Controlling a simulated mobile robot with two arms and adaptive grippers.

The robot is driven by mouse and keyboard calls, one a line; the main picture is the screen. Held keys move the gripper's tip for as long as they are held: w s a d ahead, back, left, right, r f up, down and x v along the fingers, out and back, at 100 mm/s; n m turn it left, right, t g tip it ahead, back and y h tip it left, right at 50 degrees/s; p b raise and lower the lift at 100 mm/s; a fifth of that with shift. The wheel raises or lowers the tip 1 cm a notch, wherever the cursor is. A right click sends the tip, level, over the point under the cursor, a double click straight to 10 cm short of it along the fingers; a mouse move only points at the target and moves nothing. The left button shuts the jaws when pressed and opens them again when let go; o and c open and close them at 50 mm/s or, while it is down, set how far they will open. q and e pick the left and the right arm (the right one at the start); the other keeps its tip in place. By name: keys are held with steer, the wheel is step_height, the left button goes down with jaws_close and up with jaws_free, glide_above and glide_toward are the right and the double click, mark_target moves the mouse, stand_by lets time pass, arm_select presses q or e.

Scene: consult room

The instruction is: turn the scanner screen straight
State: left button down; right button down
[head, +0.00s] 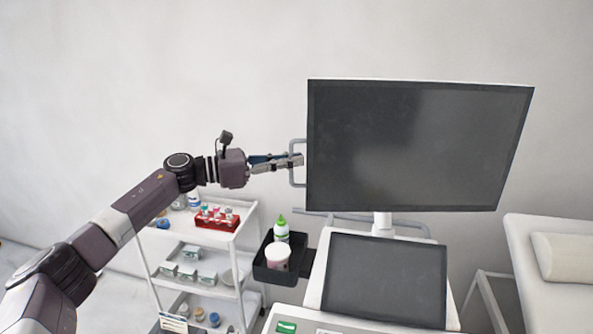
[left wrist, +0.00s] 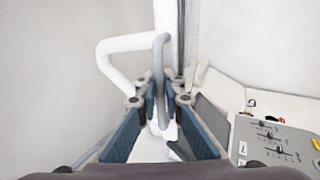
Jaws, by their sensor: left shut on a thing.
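The scanner screen (head: 418,145) is a large dark panel on a white post above the scanner console. Its right side looks farther off than its left, so it stands turned at an angle to me. A grey loop handle (head: 292,176) sticks out from its left edge. My left gripper (head: 299,161) reaches in from the left and is shut on this handle. In the left wrist view the grey handle bar (left wrist: 158,75) runs between the fingers (left wrist: 160,92). The screen itself is seen there only edge-on. My right gripper is in neither view.
Below the screen is the console with a smaller dark panel (head: 385,278). A white trolley (head: 245,215) with supplies stands below my left arm. A couch (head: 560,285) is at the right.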

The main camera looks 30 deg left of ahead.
arm_select(q)
steer(key=w+a+b, duration=0.2)
steer(key=w+a, duration=0.2)
steer(key=shift+w+a, duration=0.2)
steer(key=shift+w, duration=0.2)
steer(key=shift+r, duration=0.1)
steer(key=c, duration=2.3)
jaws_free()
steer(key=shift+c, duration=0.2)
steer(key=shift+s+a, duration=0.1)
steer(key=v, duration=1.2)
